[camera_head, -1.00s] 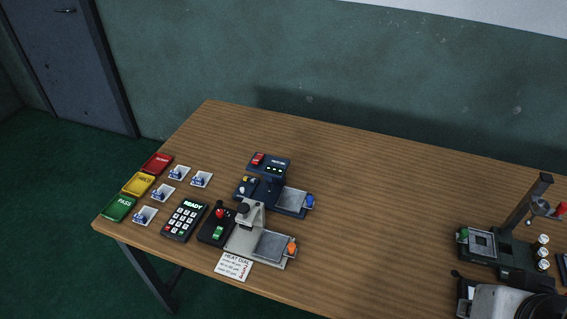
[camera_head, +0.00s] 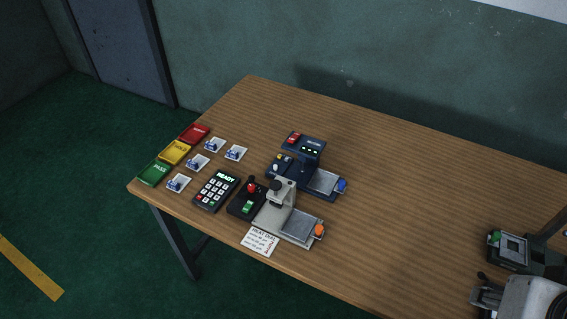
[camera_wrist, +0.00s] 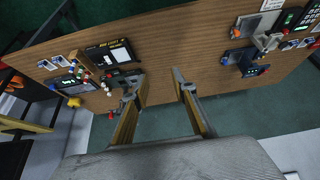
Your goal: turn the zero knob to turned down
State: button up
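No knob is readably labelled zero, so I cannot tell which one it is. A navy device (camera_head: 287,178) on the table carries a small yellow knob (camera_head: 278,158) and a pale knob (camera_head: 275,168) at its left end. In front of it, a light grey device (camera_head: 268,219) has a dark round knob (camera_head: 276,185) on top. How each knob is turned is too small to tell. My gripper (camera_wrist: 159,78) shows in the wrist view with its fingers wide apart and nothing between them. It is well away from both devices, which show at the upper right there.
Left of the devices are a keypad (camera_head: 217,190) reading READY, a dark box with a red-topped stick (camera_head: 251,186), several small white cards, and red, yellow and green trays. A paper note (camera_head: 259,241) lies at the front edge. The middle of the table is clear.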

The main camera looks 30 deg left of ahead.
jog(key=w+a+r, duration=0.2)
jog(key=w+a, duration=0.2)
jog(key=w, duration=0.4)
jog(key=w+a+r, duration=0.2)
jog(key=w+a, duration=0.2)
jog(key=w, duration=0.3)
jog(key=n+g+y, duration=0.1)
jog(key=n, duration=0.2)
send_over(275, 166)
jog(key=s+d, duration=0.2)
jog(key=s, duration=0.2)
notch_tip(275, 166, down, 26)
jog(key=shift+w+a+f, duration=0.15)
jog(key=shift+a+f, duration=0.1)
jog(key=shift+a, duration=0.25)
jog(key=shift+x, duration=3.9)
